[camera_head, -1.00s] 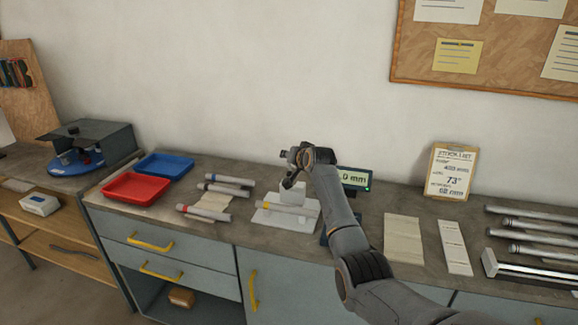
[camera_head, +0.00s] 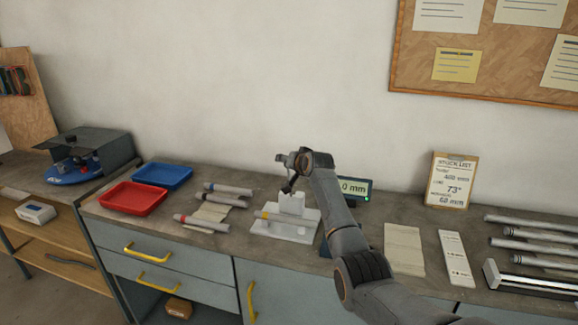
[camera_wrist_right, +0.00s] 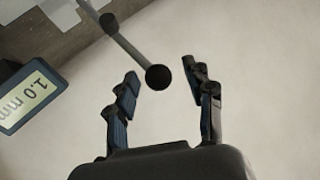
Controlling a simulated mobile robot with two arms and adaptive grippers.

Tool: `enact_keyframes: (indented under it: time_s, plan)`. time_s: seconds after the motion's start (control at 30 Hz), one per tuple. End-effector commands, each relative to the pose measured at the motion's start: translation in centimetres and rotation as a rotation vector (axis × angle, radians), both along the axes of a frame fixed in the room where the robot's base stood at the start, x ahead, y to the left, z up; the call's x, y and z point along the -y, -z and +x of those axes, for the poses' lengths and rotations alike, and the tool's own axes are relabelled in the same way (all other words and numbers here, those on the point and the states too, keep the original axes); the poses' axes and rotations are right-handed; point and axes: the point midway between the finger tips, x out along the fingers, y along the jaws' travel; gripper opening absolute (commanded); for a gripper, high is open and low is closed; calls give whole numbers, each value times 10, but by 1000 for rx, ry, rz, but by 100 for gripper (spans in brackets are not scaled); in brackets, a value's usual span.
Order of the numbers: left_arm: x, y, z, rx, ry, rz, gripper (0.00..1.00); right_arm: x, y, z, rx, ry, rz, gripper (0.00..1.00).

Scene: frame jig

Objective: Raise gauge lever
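The gauge lever (camera_wrist_right: 130,48) is a thin grey rod ending in a black ball knob (camera_wrist_right: 158,77) in the right wrist view. My right gripper (camera_wrist_right: 160,74) is open, with its fingertips on either side of the knob and visible gaps to both. In the head view my right gripper (camera_head: 289,179) is above the white gauge block (camera_head: 291,204), and the arm hides part of the gauge. The gauge display (camera_wrist_right: 29,97) reads 1.0 mm; it also shows partly behind my arm in the head view (camera_head: 357,188). My left gripper is not in view.
A yellow-banded tube (camera_head: 287,218) lies at the gauge base (camera_head: 285,233). Other tubes (camera_head: 202,223) lie to its left, beside a red tray (camera_head: 133,198) and a blue tray (camera_head: 163,175).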

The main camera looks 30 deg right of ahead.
Motion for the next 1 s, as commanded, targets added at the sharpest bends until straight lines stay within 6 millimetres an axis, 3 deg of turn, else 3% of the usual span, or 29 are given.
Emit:
enact_keyframes:
  time_s: [0.47, 1.0]
  plan:
    - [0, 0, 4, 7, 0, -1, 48, -3, 3, -8, -11, -3, -1, 56]
    - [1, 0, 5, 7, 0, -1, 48, -16, -27, -71, -11, -4, -1, 56]
